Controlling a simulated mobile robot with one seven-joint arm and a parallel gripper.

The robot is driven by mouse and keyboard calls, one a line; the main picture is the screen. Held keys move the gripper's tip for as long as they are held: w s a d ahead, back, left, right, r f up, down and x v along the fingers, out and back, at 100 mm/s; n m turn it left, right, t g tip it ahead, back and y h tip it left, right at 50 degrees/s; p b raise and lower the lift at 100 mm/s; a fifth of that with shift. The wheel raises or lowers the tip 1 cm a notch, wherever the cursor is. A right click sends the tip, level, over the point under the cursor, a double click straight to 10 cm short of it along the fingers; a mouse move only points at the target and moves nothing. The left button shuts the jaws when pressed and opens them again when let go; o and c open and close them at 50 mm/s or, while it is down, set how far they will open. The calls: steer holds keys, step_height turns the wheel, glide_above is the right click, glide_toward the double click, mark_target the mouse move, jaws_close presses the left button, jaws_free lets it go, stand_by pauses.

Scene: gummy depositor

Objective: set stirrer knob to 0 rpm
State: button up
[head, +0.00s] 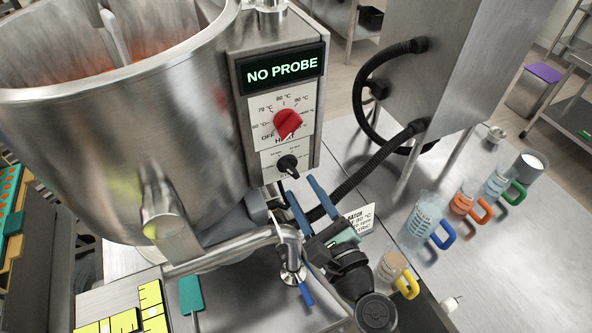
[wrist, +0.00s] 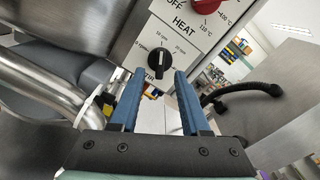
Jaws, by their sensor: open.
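The black stirrer knob (head: 288,164) is on the lower part of the control panel, below the red heat knob. In the wrist view the stirrer knob (wrist: 159,62) shows a pale mark running roughly up and down, and small rpm labels stand around it. I cannot be sure which label it points to. My gripper (head: 302,186) has two blue fingers, open and empty, just below and to the right of the knob in the head view. In the wrist view my gripper (wrist: 159,75) has its fingertips on either side of the knob's lower edge, with no clear contact.
The red heat knob (head: 288,122) and a "NO PROBE" display (head: 283,69) are above. The steel kettle (head: 100,150) stands left. A black hose (head: 365,170) and a small sign (head: 360,219) are right of my gripper. Jugs with coloured handles stand farther right.

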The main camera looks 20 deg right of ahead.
mark_target(293, 174)
steer(key=shift+w+p, duration=0.35)
steer(key=shift+w, duration=1.6)
jaws_close()
